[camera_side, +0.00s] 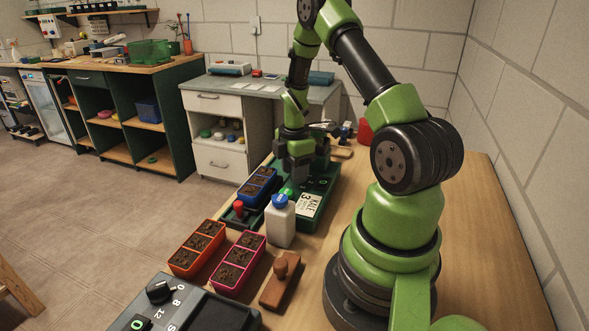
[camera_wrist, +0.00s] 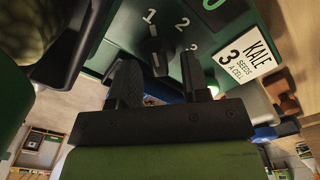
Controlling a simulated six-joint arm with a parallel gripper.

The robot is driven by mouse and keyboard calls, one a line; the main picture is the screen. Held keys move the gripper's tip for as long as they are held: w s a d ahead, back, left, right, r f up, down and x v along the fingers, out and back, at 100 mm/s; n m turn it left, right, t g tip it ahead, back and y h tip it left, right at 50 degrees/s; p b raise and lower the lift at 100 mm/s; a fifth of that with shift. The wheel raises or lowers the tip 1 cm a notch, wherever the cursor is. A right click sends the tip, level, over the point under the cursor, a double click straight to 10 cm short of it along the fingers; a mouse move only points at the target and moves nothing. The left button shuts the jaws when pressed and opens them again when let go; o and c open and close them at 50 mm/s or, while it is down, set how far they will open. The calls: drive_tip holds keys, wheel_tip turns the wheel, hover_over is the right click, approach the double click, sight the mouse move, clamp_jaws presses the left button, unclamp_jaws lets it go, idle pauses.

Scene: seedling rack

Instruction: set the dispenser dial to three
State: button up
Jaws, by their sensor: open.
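The green dispenser (camera_side: 325,190) stands on the bench, with a white card (camera_side: 310,205) reading KALE 3. The card also shows in the wrist view (camera_wrist: 245,60), reading 3 seeds a cell. The black dial (camera_wrist: 157,55) is in the wrist view, with white numerals 1, 2 and 3 around it. A pale mark on its upper edge seems to face the 1. My gripper (camera_wrist: 157,68) is open, with a finger on either side of the dial. I cannot tell whether they touch it. In the side view my gripper (camera_side: 300,170) hides the dial.
A white bottle with a blue cap (camera_side: 281,222) stands close in front of the dispenser. Blue (camera_side: 258,187), orange (camera_side: 197,248) and pink (camera_side: 238,263) seedling trays lie nearby, with a wooden stamp (camera_side: 280,284). A dark device with another dial (camera_side: 160,291) is at the front.

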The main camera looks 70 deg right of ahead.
clamp_jaws()
drive_tip(key=shift+w+d+m, duration=0.1)
drive_tip(key=shift+m, duration=1.5)
unclamp_jaws()
wheel_tip(320, 180, up, 10)
